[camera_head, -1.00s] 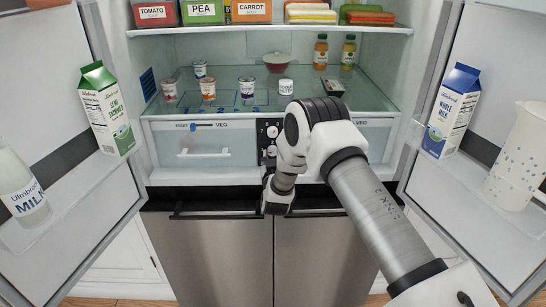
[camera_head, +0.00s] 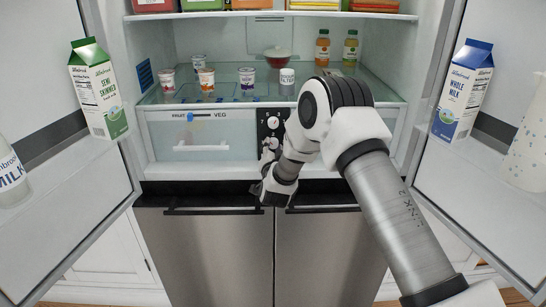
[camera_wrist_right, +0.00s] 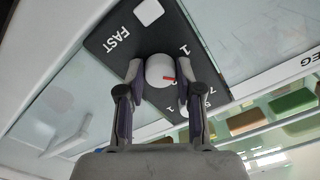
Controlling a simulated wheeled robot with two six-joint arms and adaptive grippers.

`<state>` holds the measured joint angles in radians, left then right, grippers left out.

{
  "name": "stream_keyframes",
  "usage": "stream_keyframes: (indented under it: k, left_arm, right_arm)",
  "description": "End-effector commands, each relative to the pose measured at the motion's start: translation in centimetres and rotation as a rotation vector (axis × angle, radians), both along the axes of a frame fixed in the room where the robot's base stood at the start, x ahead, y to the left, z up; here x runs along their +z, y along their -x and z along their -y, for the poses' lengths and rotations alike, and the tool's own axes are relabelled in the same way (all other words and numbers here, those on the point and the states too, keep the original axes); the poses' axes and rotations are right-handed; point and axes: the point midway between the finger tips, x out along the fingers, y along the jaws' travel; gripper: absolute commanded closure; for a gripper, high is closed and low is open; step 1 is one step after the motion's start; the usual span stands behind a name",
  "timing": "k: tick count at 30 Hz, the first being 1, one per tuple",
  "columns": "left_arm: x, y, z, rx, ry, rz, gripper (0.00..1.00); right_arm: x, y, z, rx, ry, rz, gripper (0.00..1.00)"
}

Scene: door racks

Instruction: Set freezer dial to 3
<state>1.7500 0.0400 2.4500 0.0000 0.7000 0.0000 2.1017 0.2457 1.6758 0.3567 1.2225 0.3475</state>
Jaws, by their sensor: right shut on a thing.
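The black control panel (camera_head: 271,123) with pale knobs is in the middle of the open fridge, between two drawers. In the right wrist view, the panel (camera_wrist_right: 108,44) reads "FAST" beside a white button (camera_wrist_right: 148,12). My right gripper (camera_wrist_right: 161,74) has its two fingers on either side of a round pale dial (camera_wrist_right: 158,68) and is shut on it. A red mark on the dial points right in that view. Printed digits including a 1 show around it; some are partly hidden. In the head view my right gripper (camera_head: 267,160) is at the panel's lower end. My left gripper is out of view.
The fruit/veg drawer (camera_head: 190,150) is left of the panel. Pots and bottles stand on the glass shelf (camera_head: 225,84) above. Both doors are open, with a semi-skimmed carton (camera_head: 100,90) left and a whole-milk carton (camera_head: 462,90) right.

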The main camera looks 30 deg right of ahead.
Motion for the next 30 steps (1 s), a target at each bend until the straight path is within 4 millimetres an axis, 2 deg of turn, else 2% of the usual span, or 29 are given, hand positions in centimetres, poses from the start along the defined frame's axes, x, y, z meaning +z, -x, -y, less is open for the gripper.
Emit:
stream_keyframes:
  k: [1,30]
  left_arm:
    - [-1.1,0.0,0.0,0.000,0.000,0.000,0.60]
    - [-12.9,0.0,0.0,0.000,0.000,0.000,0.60]
  right_arm:
    - [-0.4,0.0,0.0,-0.001,-0.035,0.025,1.00]
    - [-0.4,0.0,0.0,0.000,-0.821,0.507,1.00]
